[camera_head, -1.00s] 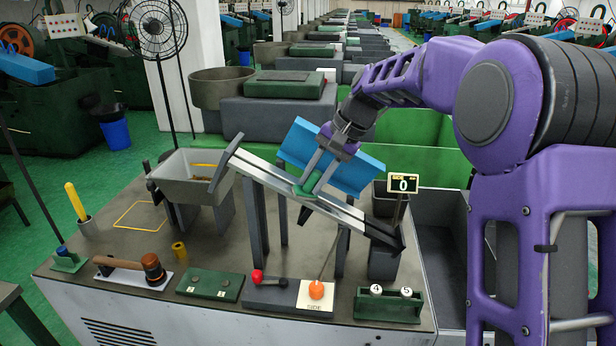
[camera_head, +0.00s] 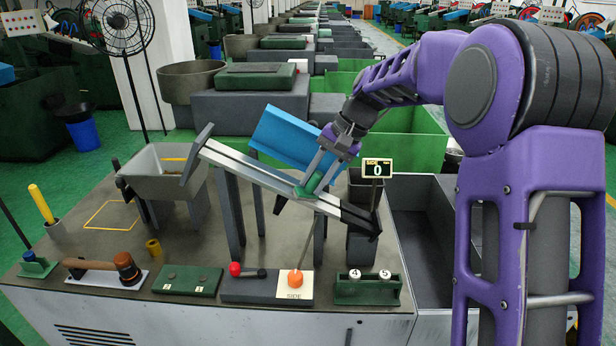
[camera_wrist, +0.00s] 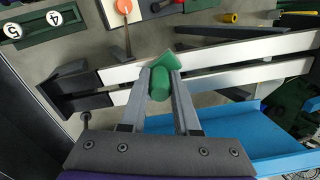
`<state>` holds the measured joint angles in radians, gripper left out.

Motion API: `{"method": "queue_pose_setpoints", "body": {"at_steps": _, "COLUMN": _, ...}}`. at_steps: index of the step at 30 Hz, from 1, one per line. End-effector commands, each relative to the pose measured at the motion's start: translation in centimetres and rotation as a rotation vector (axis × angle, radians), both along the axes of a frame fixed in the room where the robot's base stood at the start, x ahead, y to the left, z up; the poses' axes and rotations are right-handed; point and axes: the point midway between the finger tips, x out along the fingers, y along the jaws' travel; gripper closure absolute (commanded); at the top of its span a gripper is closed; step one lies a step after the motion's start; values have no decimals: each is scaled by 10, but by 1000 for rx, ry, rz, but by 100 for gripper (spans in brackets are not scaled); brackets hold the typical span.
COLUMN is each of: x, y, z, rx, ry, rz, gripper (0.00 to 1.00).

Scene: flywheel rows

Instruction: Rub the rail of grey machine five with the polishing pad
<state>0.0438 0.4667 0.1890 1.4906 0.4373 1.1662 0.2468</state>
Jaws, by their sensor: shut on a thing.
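The grey machine's sloped rail (camera_head: 250,172), two pale metal strips with a dark gap, runs from upper left down to lower right above the bench. It also crosses the wrist view (camera_wrist: 225,50). My gripper (camera_head: 314,181) is shut on the green polishing pad (camera_head: 304,191), over the lower half of the rail. In the wrist view, the fingers (camera_wrist: 160,84) grip the pad's round green handle (camera_wrist: 159,82), and the pad's flat part lies at the strips. The fingers partly hide it, so I cannot tell whether it touches.
A blue sloped panel (camera_head: 292,140) stands behind the rail. A grey hopper (camera_head: 150,180) is at its upper end. A small display (camera_head: 377,169) reads 0. In front are an orange knob (camera_head: 295,278), a red-knobbed lever (camera_head: 236,269), a numbered green rack (camera_head: 368,292) and a wooden-handled tool (camera_head: 126,266).

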Motion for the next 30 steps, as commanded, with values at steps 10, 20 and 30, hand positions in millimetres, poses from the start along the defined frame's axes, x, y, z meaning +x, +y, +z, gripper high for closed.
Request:
{"method": "queue_pose_setpoints", "body": {"at_steps": 10, "x": -1, "y": -20, "z": -13, "rx": -1, "ry": 6, "rz": 0, "gripper": 100}}
{"method": "queue_pose_setpoints", "body": {"at_steps": 20, "x": 0, "y": -34, "z": -17, "rx": 0, "ry": 3, "rz": 1, "gripper": 100}}
{"method": "queue_pose_setpoints", "body": {"at_steps": 30, "x": 0, "y": -38, "z": -6, "rx": 0, "ry": 0, "rz": -1, "gripper": 100}}
